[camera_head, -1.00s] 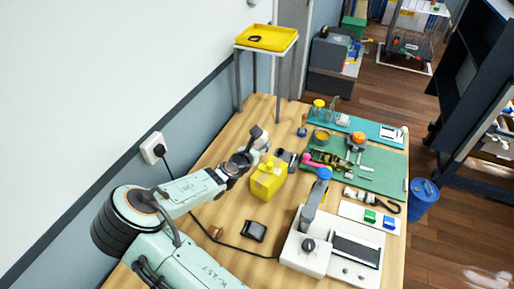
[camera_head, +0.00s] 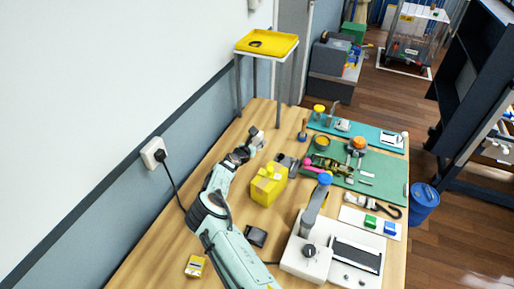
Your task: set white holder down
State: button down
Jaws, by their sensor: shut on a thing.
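My gripper (camera_head: 243,152) is a small dark shape at the end of my arm, left of the yellow box (camera_head: 268,187) and over the table's left side. It is shut on a small pale piece (camera_head: 257,137) that shows just beyond it, which looks like the white holder. The piece is too small for its shape to be clear. I cannot tell whether it touches the table.
The wooden table (camera_head: 160,235) has bare wood behind the gripper. A yellow tray (camera_head: 268,43) stands on a raised stand at the back. Dark parts (camera_head: 287,163) lie just right of the gripper. A white machine (camera_head: 308,262) stands front right. A wall borders the left.

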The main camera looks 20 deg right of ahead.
jog(key=shift+f, duration=1.4)
jog(key=c, duration=0.8)
grip_release()
jog(key=shift+f, duration=0.1)
jog(key=shift+s+a+r, duration=0.25)
jog(key=shift+a+r, duration=0.05)
jog(key=v, duration=1.1)
jog(key=shift+s+r, duration=0.1)
jog(key=shift+s, duration=0.05)
jog(key=shift+d, duration=0.1)
